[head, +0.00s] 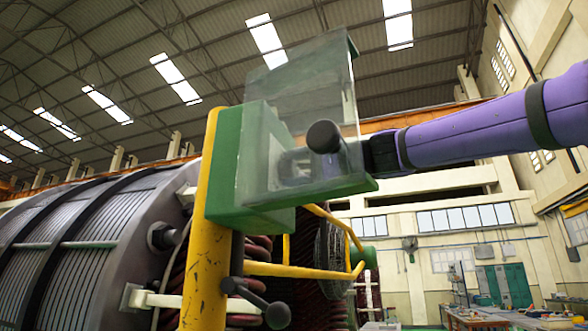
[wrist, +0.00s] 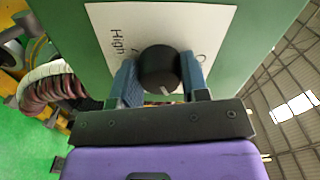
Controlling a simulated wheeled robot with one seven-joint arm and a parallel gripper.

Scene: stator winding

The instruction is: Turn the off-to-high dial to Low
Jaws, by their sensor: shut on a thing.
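The dial (wrist: 158,68) is a round black knob on a white label plate (wrist: 165,22) in the wrist view. A white mark on it points down toward my palm, slightly right. "High" reads sideways on the plate left of the dial; a partly hidden letter, perhaps an "O", is at right. No "Low" wording is visible. My gripper (wrist: 160,78) is shut on the dial, one blue finger on each side. In the head view my gripper (head: 378,156) reaches from the right to the green box (head: 250,165); the dial cannot be made out clearly there.
A clear cover (head: 315,85) stands up around the box front, close to my gripper, with a dark round knob (head: 324,137). A yellow post (head: 208,230) carries the box beside the large ribbed stator (head: 85,235). Open hall lies to the right.

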